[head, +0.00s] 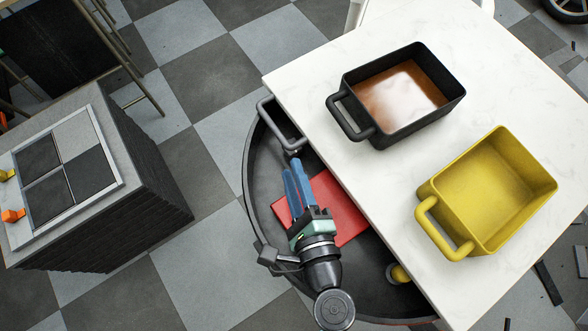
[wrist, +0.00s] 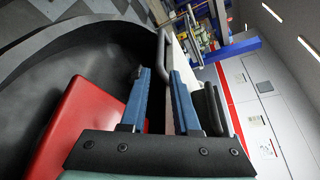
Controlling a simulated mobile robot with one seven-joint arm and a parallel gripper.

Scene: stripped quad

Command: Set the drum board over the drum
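My gripper (head: 294,168) has two blue fingers and shows at the lower middle of the head view, beside the white table's edge. In the wrist view the fingers (wrist: 160,72) stand apart with nothing held between them. A grey loop-shaped bar (head: 261,108) lies just beyond the fingertips at the table edge; it also shows in the wrist view (wrist: 163,48). I cannot tell which thing is the drum or the drum board. A round black rimmed shape (head: 252,205) with a red block (head: 345,218) lies below my gripper, partly hidden by the table and arm.
The white table (head: 330,72) carries a black pan (head: 443,97) with brown liquid and an empty yellow pan (head: 490,185), handles toward my arm. A dark brick block (head: 150,190) with a framed four-square panel (head: 75,138) stands left. Checkered floor (head: 215,75) is free between them.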

